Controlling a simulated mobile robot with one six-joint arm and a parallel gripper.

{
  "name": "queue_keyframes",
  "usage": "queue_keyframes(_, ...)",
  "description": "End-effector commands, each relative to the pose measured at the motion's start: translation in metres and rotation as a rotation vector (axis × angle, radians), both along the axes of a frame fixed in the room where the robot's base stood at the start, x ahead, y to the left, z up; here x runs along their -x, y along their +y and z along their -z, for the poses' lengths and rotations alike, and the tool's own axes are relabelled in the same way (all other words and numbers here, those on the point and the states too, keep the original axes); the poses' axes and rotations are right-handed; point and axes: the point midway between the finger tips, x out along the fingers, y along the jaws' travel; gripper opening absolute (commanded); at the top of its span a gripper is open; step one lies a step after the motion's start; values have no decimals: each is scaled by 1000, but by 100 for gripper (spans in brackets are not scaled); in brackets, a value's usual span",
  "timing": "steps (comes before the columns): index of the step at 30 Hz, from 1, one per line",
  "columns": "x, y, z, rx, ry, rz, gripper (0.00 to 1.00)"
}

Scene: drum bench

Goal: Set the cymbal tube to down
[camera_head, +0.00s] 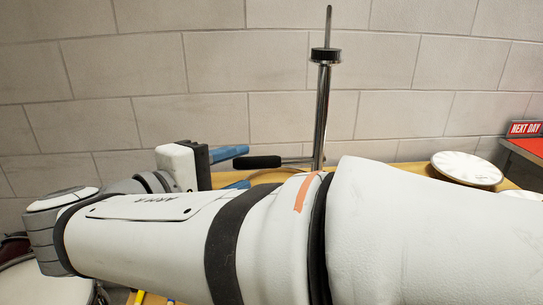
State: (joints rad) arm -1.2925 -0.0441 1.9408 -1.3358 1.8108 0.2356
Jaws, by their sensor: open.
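The cymbal tube (322,110) is a chrome upright standing behind my arm. A thin rod rises from its top above a black collar (325,55). A side bar with a black grip (257,162) sticks out to the left from the tube, roughly level. My gripper (249,168) is open, with blue fingers pointing right. The black grip's left end appears between the two fingers in this view. I cannot tell whether they touch or differ in depth. My arm hides the foot of the tube.
My white arm crosses the whole foreground. A pale round disc (467,167) lies on the wooden bench (412,167) at right. A red-topped box or stand with a red sign (525,128) is at far right. A drum (48,287) shows at lower left. A block wall stands behind.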

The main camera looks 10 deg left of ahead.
Motion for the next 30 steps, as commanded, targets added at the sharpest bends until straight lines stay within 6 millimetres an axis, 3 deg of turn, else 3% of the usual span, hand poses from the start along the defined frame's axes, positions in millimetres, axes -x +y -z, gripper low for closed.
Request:
queue_keyframes(15, -53, -32, 9, 0, -1, -15, 41)
queue_keyframes(26, -58, -34, 10, 0, -1, -19, 41)
queue_keyframes(30, -58, -34, 10, 0, -1, -19, 29)
